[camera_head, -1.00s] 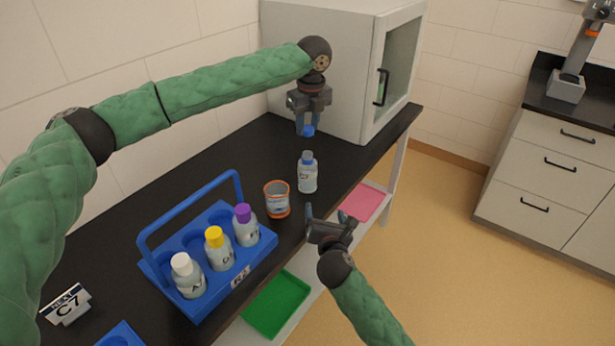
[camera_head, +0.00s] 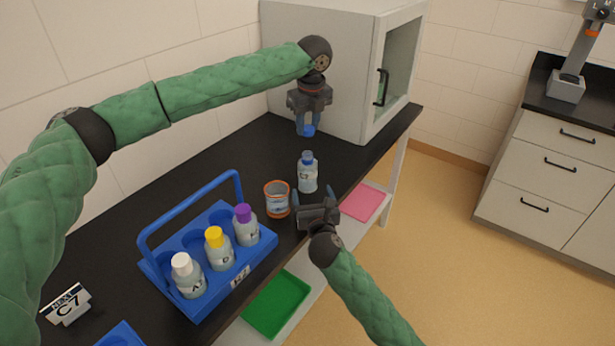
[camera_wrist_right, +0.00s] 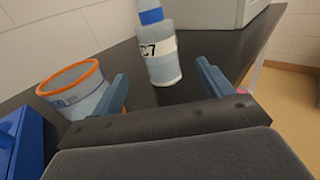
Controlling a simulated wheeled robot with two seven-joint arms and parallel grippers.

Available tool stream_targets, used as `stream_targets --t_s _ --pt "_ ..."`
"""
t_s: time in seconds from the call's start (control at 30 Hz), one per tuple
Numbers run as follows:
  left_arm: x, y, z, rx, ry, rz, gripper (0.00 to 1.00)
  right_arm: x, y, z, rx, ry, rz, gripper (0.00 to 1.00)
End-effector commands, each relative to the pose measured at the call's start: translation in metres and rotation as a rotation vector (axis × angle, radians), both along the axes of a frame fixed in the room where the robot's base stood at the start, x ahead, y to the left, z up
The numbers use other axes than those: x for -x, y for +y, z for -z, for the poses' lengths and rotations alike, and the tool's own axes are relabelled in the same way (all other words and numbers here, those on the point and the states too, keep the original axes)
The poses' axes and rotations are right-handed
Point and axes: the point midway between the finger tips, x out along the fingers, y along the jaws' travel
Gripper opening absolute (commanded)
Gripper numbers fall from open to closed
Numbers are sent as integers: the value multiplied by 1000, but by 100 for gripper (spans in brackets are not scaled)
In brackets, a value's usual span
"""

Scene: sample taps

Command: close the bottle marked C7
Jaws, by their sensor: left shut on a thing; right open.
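The bottle marked C7 (camera_head: 307,176) stands upright on the black counter, with a blue ring at its neck. Its C7 label shows in the right wrist view (camera_wrist_right: 160,64). My left gripper (camera_head: 306,127) is shut on a blue cap (camera_head: 308,131) and holds it in the air above and apart from the bottle. My right gripper (camera_head: 315,196) is open and empty, low at the counter's front edge. Its two fingers point toward the bottle, which stands beyond the fingertips in the right wrist view (camera_wrist_right: 160,85).
An orange-rimmed beaker (camera_head: 277,201) stands left of the bottle, close to my right gripper. A blue rack (camera_head: 160,262) holds bottles with white, yellow and purple caps. A sign (camera_head: 67,304) reads NEXT C7. A white cabinet (camera_head: 330,60) stands behind. Green and pink trays lie below.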

Motion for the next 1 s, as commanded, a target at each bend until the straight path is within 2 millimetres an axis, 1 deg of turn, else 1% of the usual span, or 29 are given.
stream_targets --t_s 0.03,0.3,0.5,0.7,1.0 --pt "0 0 0 0 0 0 9 -9 1 0 0 0 1 79" --pt "0 0 0 0 0 0 9 -52 8 0 -1 0 1 79" --pt "0 0 0 0 0 0 9 -78 13 0 -1 0 1 79" --pt "0 0 0 0 0 0 9 -92 15 0 -1 0 0 79" --pt "0 0 0 0 0 0 9 -95 15 1 0 1 0 79"
